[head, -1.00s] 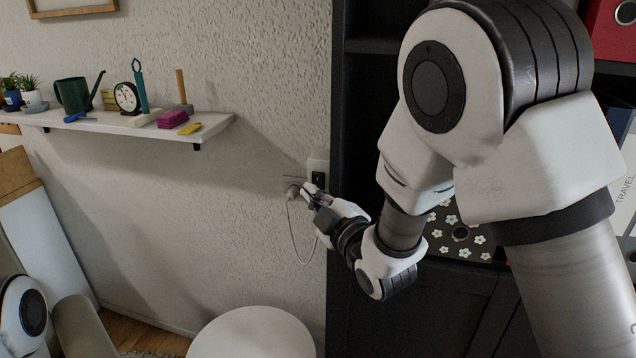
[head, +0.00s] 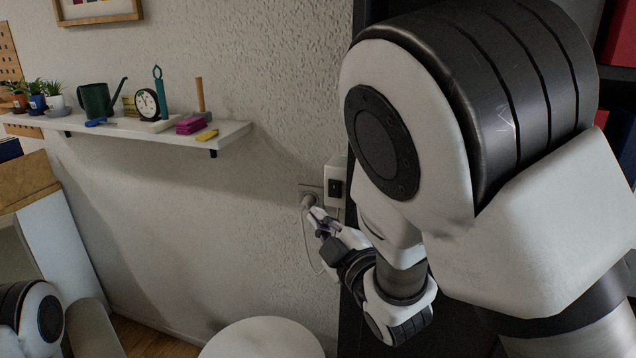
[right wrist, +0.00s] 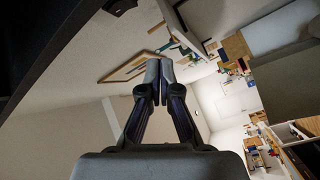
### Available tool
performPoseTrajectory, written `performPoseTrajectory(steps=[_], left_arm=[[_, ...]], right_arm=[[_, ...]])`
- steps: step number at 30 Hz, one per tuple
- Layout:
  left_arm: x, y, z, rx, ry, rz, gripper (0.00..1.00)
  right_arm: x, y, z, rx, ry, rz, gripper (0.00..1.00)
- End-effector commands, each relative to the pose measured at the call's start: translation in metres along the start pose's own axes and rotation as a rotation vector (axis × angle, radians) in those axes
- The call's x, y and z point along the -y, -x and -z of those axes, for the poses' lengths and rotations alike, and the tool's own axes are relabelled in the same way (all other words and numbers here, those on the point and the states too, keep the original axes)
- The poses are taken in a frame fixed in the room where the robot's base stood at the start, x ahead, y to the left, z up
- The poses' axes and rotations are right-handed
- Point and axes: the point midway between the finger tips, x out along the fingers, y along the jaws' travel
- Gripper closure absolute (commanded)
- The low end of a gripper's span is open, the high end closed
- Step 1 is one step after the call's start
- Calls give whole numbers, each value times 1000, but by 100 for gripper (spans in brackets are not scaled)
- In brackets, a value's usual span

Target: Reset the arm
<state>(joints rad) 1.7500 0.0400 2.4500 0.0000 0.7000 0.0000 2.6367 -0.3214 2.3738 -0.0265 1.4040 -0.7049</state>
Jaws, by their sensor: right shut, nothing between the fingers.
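My right arm comes in from the right in the head view, its large white and black link filling much of that side. My right gripper (head: 318,220) is near the wall, just below a wall outlet with a plug (head: 308,200) in it and a small switch box (head: 336,184) beside it. In the right wrist view the fingers (right wrist: 159,72) are together and empty, with wall and room behind them. The plug's cable hangs down the wall, partly hidden by my gripper. Of my left arm only part of a link shows at the lower left; its gripper is out of view.
A white wall shelf (head: 228,134) holds potted plants, a watering can (head: 98,99), a clock (head: 147,103) and small items. A round white surface (head: 262,340) stands below. A dark cabinet is behind my right arm. The wall between shelf and outlet is clear.

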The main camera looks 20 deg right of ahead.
Motion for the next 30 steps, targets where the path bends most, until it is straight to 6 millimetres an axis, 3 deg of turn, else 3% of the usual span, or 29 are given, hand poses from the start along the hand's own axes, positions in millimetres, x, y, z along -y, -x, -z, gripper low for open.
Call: performPoseTrajectory(steps=[5, 8, 11, 15, 17, 21, 25, 27, 30], left_arm=[[0, 0, 0, 0, 0, 0, 60], [0, 0, 0, 0, 0, 0, 60], [0, 0, 0, 0, 0, 0, 60], [0, 0, 0, 0, 0, 0, 60], [0, 0, 0, 0, 0, 0, 60], [0, 0, 0, 0, 0, 0, 60], [0, 0, 0, 0, 0, 0, 60], [0, 0, 0, 0, 0, 0, 60], [0, 0, 0, 0, 0, 0, 60]], right_arm=[[16, 2, -18, 46, -44, 39, 100], [56, 11, -59, 166, -151, 131, 100], [115, 37, -116, 358, -308, 258, 100], [201, 104, -188, 678, -532, 420, 100], [234, 141, -212, 825, -620, 477, 100], [299, 242, -251, 1185, -798, 580, 100], [332, 322, -264, 1460, -901, 622, 100], [340, 348, -266, 1551, -929, 630, 100], [344, 362, -266, 1604, -944, 633, 100]])
